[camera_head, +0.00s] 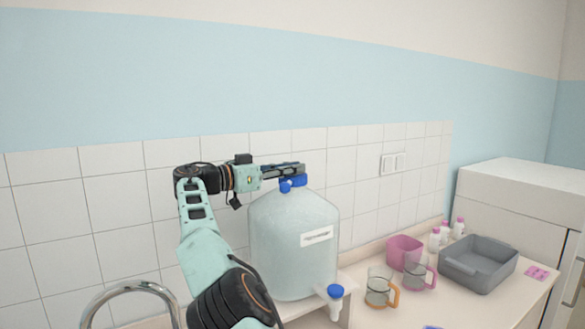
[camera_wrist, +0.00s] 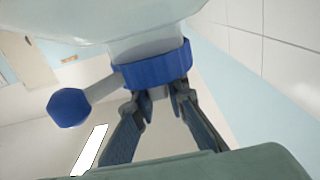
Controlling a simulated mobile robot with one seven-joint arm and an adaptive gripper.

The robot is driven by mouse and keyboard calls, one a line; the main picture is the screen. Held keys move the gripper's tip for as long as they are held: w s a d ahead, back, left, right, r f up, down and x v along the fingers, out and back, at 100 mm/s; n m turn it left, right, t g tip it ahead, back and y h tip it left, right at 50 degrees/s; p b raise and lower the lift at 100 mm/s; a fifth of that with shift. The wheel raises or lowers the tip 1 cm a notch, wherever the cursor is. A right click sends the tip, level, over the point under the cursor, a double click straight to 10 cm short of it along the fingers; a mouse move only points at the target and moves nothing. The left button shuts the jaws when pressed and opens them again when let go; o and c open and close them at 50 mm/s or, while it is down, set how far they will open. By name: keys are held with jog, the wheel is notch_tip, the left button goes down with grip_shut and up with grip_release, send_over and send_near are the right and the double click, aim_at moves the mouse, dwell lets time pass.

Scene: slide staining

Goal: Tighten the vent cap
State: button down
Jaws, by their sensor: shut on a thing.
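The vent cap looks to be the wide blue ribbed cap (camera_head: 297,181) on the neck of a large translucent carboy (camera_head: 275,245). In the wrist view, the blue cap (camera_wrist: 155,68) sits on the carboy's neck, with the picture upside down. My gripper (camera_head: 300,168) reaches in level from the left over the carboy's top. In the wrist view, my gripper (camera_wrist: 160,92) has its two fingertips at the cap's outer face, shut around a small pale part there. The fingers partly hide the cap's face. A side stub ends in a smaller blue knob (camera_wrist: 69,107), clear of the fingers.
The carboy stands on a raised white stand, with a blue-topped spigot (camera_head: 335,292) at its front. A metal faucet (camera_head: 130,287) is at lower left. A tiled wall is behind.

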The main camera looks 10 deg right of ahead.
jog(key=c, duration=1.9)
grip_release()
jog(key=shift+d, duration=0.1)
jog(key=shift+c, duration=0.2)
jog(key=shift+a, duration=0.2)
jog(key=v, duration=0.7)
jog(key=shift+s+a, duration=0.1)
